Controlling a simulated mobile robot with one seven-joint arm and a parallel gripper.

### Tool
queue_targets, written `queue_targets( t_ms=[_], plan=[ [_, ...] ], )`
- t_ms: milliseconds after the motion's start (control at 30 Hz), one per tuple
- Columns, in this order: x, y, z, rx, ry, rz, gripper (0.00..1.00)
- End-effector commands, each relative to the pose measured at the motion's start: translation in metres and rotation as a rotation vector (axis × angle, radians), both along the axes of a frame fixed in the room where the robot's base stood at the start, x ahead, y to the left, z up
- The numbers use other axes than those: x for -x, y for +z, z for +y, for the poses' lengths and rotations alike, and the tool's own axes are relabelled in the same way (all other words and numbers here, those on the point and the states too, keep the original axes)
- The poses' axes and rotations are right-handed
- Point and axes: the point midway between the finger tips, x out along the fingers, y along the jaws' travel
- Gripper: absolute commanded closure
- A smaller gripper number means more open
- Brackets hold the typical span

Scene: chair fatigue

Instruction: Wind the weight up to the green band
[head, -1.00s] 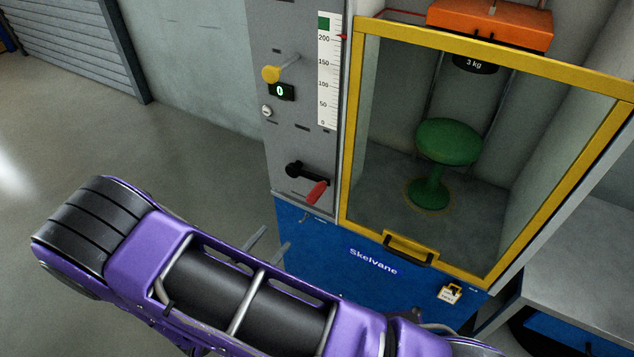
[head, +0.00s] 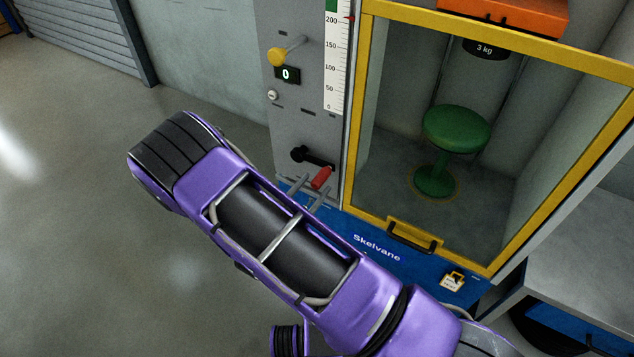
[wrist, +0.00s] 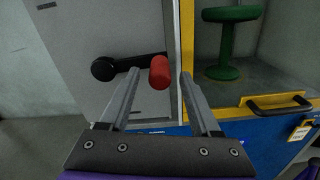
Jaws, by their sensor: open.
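The black crank (head: 302,154) with its red handle (head: 321,177) is on the grey panel, its arm pointing right and slightly down. My gripper (head: 312,188) is open. In the wrist view its two fingers (wrist: 159,75) stand either side of the red handle (wrist: 159,72), with a gap on each side. The weight marked 3 kg (head: 485,49) hangs under an orange block (head: 515,14) above the green stool (head: 455,128). The scale (head: 334,65) has a green band (head: 331,5) at its top, partly cut off. A red pointer (head: 351,18) is near 200.
A yellow-framed guard door (head: 357,110) with a black handle (head: 412,236) covers the stool chamber. A yellow-knobbed lever (head: 277,56) and a display reading 0 (head: 287,75) are above the crank. A padlock with a tag (head: 453,281) hangs lower right. The floor at left is clear.

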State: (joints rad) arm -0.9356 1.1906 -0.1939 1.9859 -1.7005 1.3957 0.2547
Motion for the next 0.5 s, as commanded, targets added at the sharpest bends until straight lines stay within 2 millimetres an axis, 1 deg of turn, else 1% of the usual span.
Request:
queue_targets(
  t_ms=[100,200,500],
  plan=[
    [-0.011,0.000,-0.007,0.000,-0.001,-0.001,0.36],
    [-0.015,0.000,-0.011,0.001,-0.001,0.001,0.36],
    [-0.017,0.000,-0.011,0.000,0.000,0.000,0.36]
  ],
)
